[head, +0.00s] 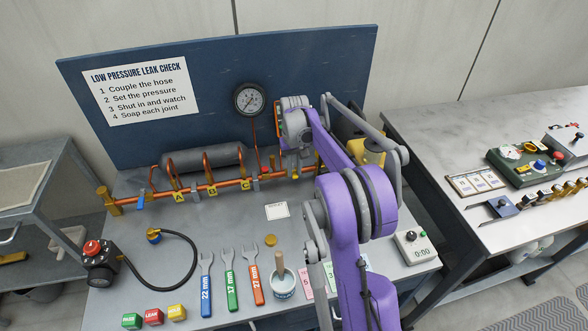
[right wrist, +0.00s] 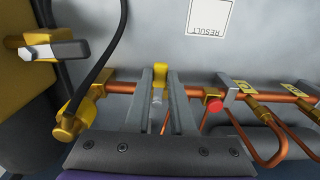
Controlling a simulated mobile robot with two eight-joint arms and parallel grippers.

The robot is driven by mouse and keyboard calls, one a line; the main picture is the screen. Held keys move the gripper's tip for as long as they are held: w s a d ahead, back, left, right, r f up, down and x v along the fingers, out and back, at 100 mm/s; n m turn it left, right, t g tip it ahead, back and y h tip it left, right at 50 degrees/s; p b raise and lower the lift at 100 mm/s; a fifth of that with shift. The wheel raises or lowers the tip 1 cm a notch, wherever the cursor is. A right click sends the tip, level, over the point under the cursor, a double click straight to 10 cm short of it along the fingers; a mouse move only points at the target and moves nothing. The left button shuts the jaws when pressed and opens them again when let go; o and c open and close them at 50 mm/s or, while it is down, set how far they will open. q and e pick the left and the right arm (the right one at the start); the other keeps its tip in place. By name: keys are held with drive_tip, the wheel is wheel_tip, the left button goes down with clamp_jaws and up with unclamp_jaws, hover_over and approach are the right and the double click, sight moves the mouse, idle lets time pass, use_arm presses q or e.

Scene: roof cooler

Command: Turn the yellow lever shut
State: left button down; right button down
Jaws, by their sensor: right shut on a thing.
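The yellow lever (right wrist: 161,72) sits on the copper pipe (right wrist: 121,87) between the two grey fingers of my right gripper (right wrist: 160,74) in the right wrist view. The gripper is shut on it. In the head view my right arm reaches over the bench from the lower right, and the right gripper (head: 293,160) is at the right part of the copper pipe (head: 222,186). A bit of yellow shows below the wrist there, and the wrist hides most of the lever. My left gripper is in neither view.
A pressure gauge (head: 249,99) stands above the pipe. A blue lever (head: 141,201) is at the pipe's left. A red knob (right wrist: 214,104) is close beside the fingers, and a black hose (right wrist: 98,62) runs on their other side. Wrenches and a soap pot (head: 282,287) lie in front.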

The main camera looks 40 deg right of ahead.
sight(295, 173)
drive_tip(key=c, duration=0.8)
unclamp_jaws()
drive_tip(key=shift+o, duration=0.2)
wheel_tip(295, 173, up, 11)
drive_tip(key=shift+p, duration=0.3)
drive_tip(key=shift+f, duration=0.15)
